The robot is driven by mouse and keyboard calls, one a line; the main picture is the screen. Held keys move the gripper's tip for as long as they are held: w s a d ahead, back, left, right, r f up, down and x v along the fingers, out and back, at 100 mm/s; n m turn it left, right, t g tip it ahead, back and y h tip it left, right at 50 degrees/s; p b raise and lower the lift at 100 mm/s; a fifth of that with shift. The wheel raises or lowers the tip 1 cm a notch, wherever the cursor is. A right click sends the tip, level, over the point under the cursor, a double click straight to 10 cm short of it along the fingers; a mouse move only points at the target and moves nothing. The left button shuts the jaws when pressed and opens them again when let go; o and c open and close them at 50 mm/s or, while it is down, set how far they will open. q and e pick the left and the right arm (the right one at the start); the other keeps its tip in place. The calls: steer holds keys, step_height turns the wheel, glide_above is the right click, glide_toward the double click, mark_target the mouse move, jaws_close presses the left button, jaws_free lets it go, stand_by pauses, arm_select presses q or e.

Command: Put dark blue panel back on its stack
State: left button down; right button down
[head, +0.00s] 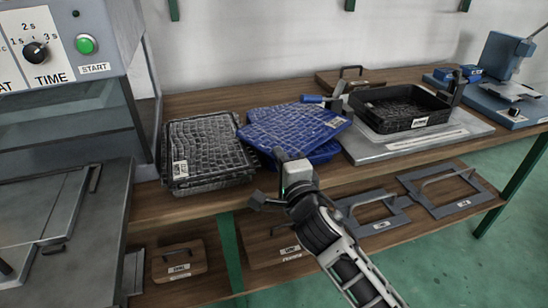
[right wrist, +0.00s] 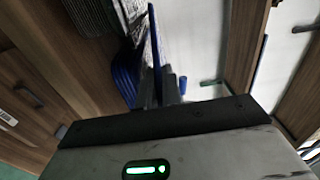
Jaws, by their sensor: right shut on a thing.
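The dark blue panel (head: 292,124) has a textured grid face and a white label. It is tilted above the stack of blue panels (head: 325,153) on the wooden shelf top, overlapping it in the head view. My right gripper (head: 281,157) is shut on the panel's near edge. In the right wrist view the held panel (right wrist: 154,38) shows edge-on between the fingers (right wrist: 158,92), with the blue stack (right wrist: 124,80) to its left. Whether the panel touches the stack is unclear. My left gripper is not in view.
A stack of black panels (head: 207,146) stands close left of the blue stack. A black tray (head: 402,107) sits on a grey plate (head: 417,142) to the right. A grey machine (head: 70,125) is at far left. Framed plates with handles (head: 447,191) lie on the lower shelf.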

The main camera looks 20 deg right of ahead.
steer(key=shift+s+r, duration=0.1)
steer(key=shift+r, duration=0.05)
steer(key=shift+f+b, duration=0.5)
steer(key=shift+f, duration=0.1)
steer(key=c, duration=1.6)
jaws_free()
steer(key=shift+o, duration=0.2)
steer(key=shift+f, duration=0.1)
